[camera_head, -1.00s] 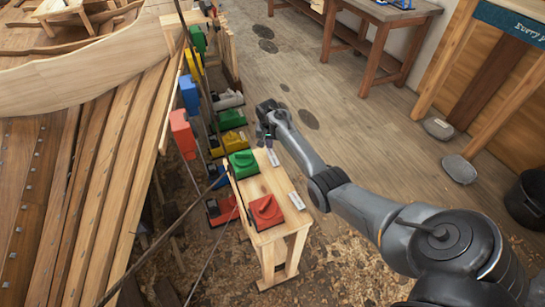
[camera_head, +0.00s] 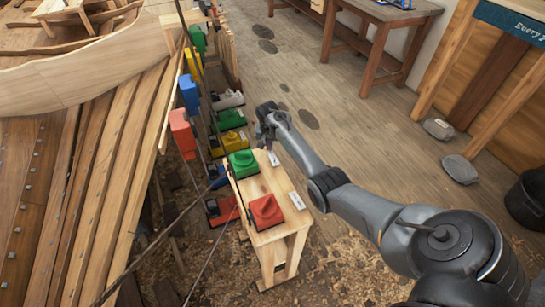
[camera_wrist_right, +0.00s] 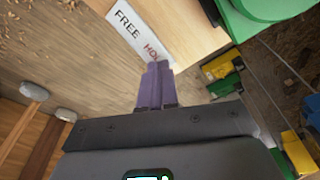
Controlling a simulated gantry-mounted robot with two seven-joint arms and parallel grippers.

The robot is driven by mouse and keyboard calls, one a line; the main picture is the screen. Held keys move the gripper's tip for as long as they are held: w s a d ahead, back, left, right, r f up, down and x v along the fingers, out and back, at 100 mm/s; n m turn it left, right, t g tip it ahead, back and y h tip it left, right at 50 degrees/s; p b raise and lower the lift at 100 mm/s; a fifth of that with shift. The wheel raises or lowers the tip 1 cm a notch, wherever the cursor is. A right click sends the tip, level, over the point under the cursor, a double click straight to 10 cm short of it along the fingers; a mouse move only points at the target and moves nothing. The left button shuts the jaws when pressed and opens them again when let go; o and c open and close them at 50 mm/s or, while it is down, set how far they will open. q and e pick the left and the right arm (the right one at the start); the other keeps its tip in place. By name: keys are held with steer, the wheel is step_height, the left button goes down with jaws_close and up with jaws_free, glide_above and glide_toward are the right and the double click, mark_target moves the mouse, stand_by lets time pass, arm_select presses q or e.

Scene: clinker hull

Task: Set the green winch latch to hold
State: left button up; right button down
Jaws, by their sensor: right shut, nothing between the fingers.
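The green winch (camera_head: 243,163) sits on the near wooden bench, and part of its green body (camera_wrist_right: 272,8) shows at the upper right in the right wrist view. Beside it lies a white label (camera_head: 273,158), which in the right wrist view reads FREE and, partly covered, red letters starting HO (camera_wrist_right: 140,30). My right gripper (camera_head: 266,140) is at the bench's edge by this label. Its purple-grey fingers (camera_wrist_right: 155,72) are together, empty, with their tips over the red word. I cannot make out the latch lever; the fingers may hide it. My left gripper is out of view.
A red winch (camera_head: 266,211) with its own label (camera_head: 297,201) stands nearer on the same bench (camera_head: 279,185). Yellow, blue, red and grey units line the hull side at left. Open floor (camera_head: 330,100) lies beyond my right arm.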

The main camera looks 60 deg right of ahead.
steer(key=shift+f+b, duration=0.3)
steer(key=shift+f, duration=0.65)
stand_by(0.4)
steer(key=shift+r, duration=0.4)
step_height(320, 180, up, 6)
steer(key=p, duration=0.7)
steer(key=shift+r+p, duration=0.2)
steer(key=shift+p, duration=0.1)
